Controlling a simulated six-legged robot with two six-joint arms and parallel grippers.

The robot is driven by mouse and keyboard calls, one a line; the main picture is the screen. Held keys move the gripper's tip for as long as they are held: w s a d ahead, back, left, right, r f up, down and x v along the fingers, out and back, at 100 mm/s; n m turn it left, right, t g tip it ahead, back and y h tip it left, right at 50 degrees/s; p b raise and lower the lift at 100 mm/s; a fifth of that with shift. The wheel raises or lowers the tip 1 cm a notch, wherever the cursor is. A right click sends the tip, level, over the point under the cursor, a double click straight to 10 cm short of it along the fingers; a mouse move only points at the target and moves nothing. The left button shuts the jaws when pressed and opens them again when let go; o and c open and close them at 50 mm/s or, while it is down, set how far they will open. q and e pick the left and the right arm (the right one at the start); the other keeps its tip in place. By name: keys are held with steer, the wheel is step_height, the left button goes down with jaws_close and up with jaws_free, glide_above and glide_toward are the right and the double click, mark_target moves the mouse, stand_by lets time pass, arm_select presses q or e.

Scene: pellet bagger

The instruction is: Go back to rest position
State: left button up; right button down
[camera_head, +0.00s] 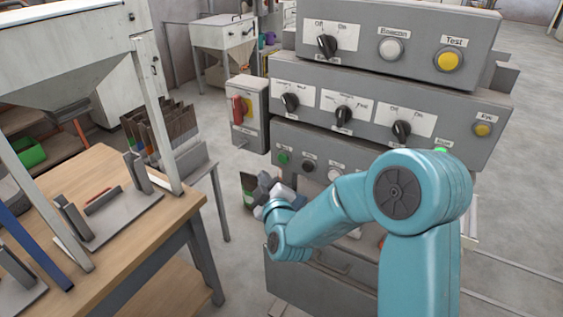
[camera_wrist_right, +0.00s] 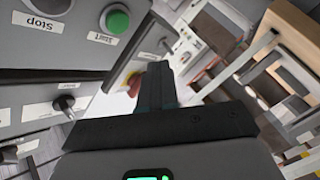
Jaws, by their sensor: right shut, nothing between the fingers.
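My right gripper (camera_head: 266,188) is in front of the lower part of the grey control cabinet (camera_head: 400,170), partly covered by my own teal arm. In the right wrist view the gripper's dark fingers (camera_wrist_right: 157,85) are shut together with nothing between them. They point past the edge of the panel, apart from the green button (camera_wrist_right: 117,21) there. That view also shows a label reading "Stop" (camera_wrist_right: 37,22). My left gripper is not in view.
A wooden table (camera_head: 130,215) with grey metal brackets (camera_head: 103,200) and a hopper stand stands at left. A grey box with a red and yellow switch (camera_head: 240,108) hangs left of the cabinet. Knobs (camera_head: 327,46) stick out of the panels. Bags (camera_head: 170,130) stand behind the table.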

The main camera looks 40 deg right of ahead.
steer(key=shift+s+a, duration=0.1)
steer(key=shift+a, duration=0.15)
stand_by(0.3)
steer(key=s+a+f+g+y, duration=0.2)
steer(key=s+a+f, duration=0.15)
steer(key=f, duration=0.55)
steer(key=s+a+f+g+y, duration=0.25)
steer(key=a+f, duration=0.25)
steer(key=f, duration=0.3)
steer(key=s+a+f+g+y, duration=0.2)
steer(key=s+a+f+g, duration=0.15)
steer(key=f, duration=0.55)
steer(key=s+a+f+m+g+y, duration=0.2)
steer(key=s+a+f+m+g, duration=0.1)
steer(key=s, duration=0.5)
steer(key=s+a+f+m+g+y, duration=0.2)
steer(key=s+a+f+m+g, duration=0.2)
steer(key=s, duration=0.5)
steer(key=shift+s+a+f+g, duration=0.25)
steer(key=shift+a+g, duration=0.05)
steer(key=shift+a, duration=0.75)
